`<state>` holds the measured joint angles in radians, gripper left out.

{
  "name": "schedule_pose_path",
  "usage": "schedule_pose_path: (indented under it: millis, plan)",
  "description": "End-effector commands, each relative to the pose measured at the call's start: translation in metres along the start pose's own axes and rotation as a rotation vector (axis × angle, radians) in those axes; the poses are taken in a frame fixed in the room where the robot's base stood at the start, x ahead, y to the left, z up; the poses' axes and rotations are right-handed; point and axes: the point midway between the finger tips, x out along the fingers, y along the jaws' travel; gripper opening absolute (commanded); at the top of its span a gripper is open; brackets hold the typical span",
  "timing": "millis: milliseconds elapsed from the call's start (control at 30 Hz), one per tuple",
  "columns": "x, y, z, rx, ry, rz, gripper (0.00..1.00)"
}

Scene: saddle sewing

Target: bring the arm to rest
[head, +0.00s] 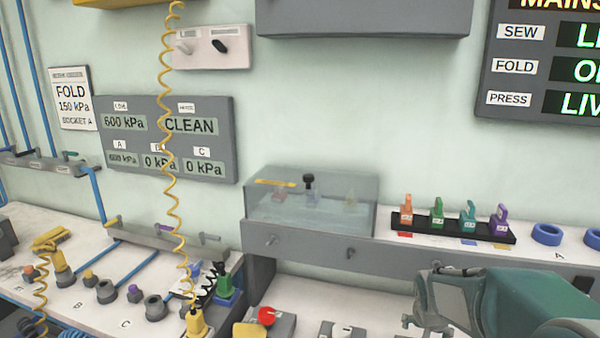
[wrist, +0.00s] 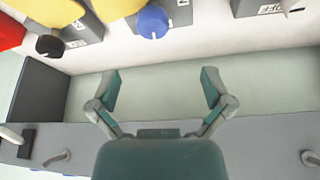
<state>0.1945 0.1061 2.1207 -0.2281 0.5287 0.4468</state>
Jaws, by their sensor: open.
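My gripper (wrist: 160,90) is open and empty in the wrist view, its two green-grey fingers spread apart over a pale surface. In the head view, part of my green arm and gripper (head: 424,305) shows at the lower right, in front of the grey bench front. The fingers touch nothing that I can see.
A blue knob (wrist: 152,22) and a black knob (wrist: 50,46) lie beyond the fingers. A clear case (head: 310,205) and a black rack (head: 452,231) of coloured tags stand on the shelf. A coiled yellow hose (head: 169,150) hangs at left.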

Motion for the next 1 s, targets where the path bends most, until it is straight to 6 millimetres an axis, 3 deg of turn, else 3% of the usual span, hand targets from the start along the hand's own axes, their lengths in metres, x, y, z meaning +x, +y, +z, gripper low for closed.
schedule_pose_path:
  millis: [33, 200, 500, 800, 1000]
  plan:
    - [-0.018, -0.002, 0.006, -0.021, 0.010, -0.009, 1.00]
    - [-0.065, -0.007, 0.031, -0.088, 0.023, -0.038, 1.00]
    - [-0.132, -0.009, 0.086, -0.217, 0.046, -0.101, 1.00]
    - [-0.178, -0.004, 0.149, -0.352, 0.072, -0.175, 1.00]
    - [-0.190, -0.001, 0.175, -0.411, 0.079, -0.206, 1.00]
